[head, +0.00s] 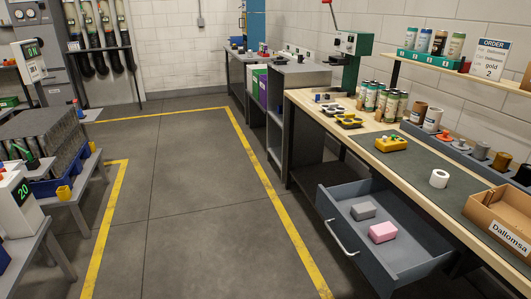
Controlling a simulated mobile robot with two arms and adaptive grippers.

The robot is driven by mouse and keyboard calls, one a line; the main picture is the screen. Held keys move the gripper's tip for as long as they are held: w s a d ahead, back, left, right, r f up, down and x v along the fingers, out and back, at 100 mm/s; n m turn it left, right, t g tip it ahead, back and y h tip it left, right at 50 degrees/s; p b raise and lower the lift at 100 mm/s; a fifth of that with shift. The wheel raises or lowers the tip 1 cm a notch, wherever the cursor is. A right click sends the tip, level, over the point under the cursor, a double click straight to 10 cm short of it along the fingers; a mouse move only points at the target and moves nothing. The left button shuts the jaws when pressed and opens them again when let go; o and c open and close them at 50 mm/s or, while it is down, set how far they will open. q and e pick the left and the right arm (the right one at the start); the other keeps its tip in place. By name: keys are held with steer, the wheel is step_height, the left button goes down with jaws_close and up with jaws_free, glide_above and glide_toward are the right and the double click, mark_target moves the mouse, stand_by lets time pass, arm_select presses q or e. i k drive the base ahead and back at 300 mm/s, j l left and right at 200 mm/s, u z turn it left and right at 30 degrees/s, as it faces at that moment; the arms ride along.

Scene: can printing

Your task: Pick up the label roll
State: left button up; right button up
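A small white roll (439,179), which looks like the label roll, stands upright on the dark mat (398,172) of the right workbench. A darker hole shows in its top. Nothing touches it. Neither of my grippers is in view.
An open drawer (340,228) juts out below the bench, holding a grey block (363,211) and a pink block (383,232). A cardboard box (495,238) stands right of the roll, a yellow device (391,143) to its left. The floor (185,200) in front is clear.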

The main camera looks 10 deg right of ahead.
mark_target(439, 178)
steer(key=z, duration=1.6)
